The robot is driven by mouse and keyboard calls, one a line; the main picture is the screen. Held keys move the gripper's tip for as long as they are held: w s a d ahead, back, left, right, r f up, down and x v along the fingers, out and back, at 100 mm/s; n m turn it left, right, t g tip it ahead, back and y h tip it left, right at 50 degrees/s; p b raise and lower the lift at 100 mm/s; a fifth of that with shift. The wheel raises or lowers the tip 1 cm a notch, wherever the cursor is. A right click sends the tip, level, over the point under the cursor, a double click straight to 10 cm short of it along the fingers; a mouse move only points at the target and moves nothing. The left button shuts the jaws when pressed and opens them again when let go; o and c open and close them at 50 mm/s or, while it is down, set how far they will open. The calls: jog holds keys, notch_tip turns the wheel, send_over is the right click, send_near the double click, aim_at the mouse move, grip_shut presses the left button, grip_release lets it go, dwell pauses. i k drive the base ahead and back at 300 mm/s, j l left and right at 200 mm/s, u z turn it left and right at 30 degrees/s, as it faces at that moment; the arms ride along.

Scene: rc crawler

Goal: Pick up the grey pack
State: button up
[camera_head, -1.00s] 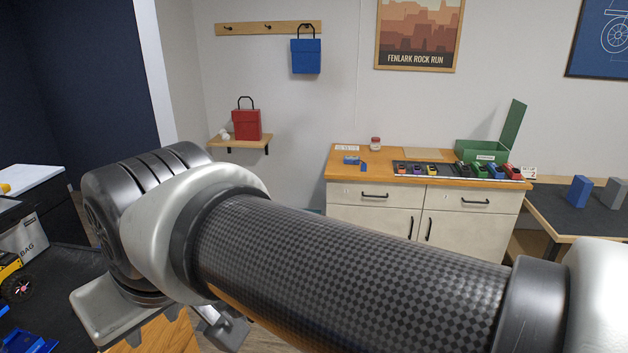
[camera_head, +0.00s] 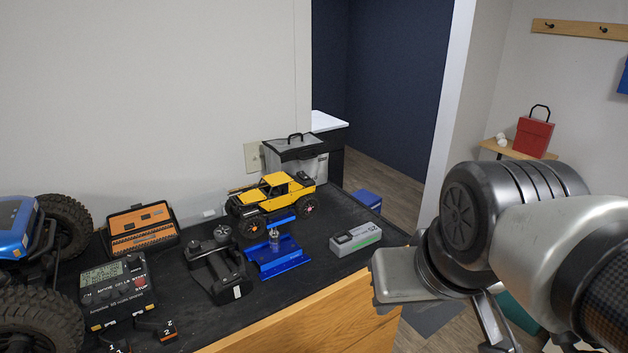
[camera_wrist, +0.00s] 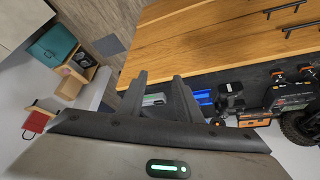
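The grey pack (camera_head: 355,238) is a small light-grey box with a green side. It lies on the dark bench mat near the front right corner in the head view. In the wrist view, a grey-and-green piece of it (camera_wrist: 154,99) shows between my fingers, some way beyond them. My gripper (camera_wrist: 159,76) is open and empty, its two fingers apart. In the head view, my arm fills the right side, to the right of the pack, and my fingertips cannot be made out.
A blue stand (camera_head: 277,258), a dark transmitter (camera_head: 217,268), a yellow crawler (camera_head: 272,197) and a charger (camera_head: 117,292) crowd the bench left of the pack. The wooden bench front (camera_head: 330,318) drops to the floor.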

aim_at(343, 243)
jog(key=i+l+u, duration=0.25)
jog(key=l+u, duration=0.25)
jog(key=l, duration=0.15)
jog(key=i+l+u, duration=0.25)
jog(key=l, duration=0.15)
jog(key=l+u, duration=0.25)
jog(key=l, duration=0.1)
